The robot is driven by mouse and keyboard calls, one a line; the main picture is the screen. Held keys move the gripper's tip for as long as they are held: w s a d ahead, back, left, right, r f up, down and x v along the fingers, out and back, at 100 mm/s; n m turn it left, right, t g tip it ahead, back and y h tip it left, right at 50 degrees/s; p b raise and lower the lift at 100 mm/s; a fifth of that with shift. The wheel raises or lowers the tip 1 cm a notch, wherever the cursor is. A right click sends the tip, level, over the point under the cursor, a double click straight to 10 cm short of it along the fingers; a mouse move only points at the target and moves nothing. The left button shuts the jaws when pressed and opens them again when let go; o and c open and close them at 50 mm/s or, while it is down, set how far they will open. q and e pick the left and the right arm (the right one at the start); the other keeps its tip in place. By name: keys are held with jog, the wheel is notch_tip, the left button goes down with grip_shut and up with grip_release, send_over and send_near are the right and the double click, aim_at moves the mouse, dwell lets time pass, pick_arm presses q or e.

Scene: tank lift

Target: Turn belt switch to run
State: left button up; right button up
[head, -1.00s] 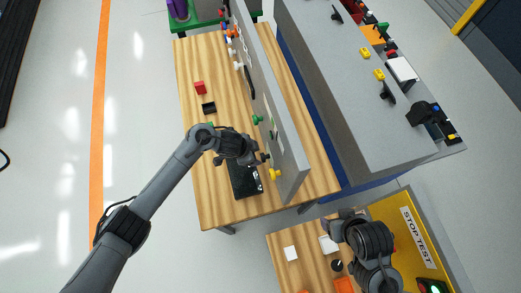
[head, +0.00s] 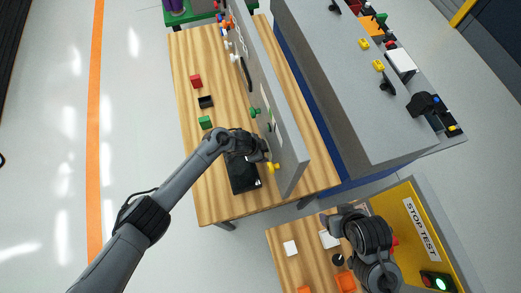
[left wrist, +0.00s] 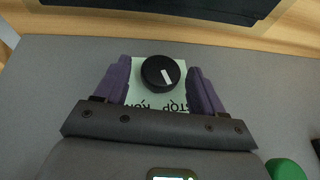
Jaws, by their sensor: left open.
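The belt switch is a round black knob (left wrist: 160,73) with a white pointer mark, seen in the left wrist view on a pale green label (left wrist: 143,101). The mark lies toward the lower right of the knob. The label's lettering appears upside down and is partly hidden by my gripper. My left gripper (left wrist: 159,88) is open, with one purple finger on each side of the knob and gaps between. In the head view my left gripper (head: 265,155) is at the grey upright panel (head: 262,88), hiding the knob. My right gripper is hidden behind its arm in the head view.
A yellow knob (head: 273,167) and a green knob (head: 254,112) sit on the panel near my left gripper. A black tray (head: 243,178), green block (head: 205,122), black box (head: 206,102) and red block (head: 196,81) are on the wooden table (head: 185,60).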

pick_arm(q)
jog(key=c, duration=1.1)
jog(key=shift+o, duration=0.2)
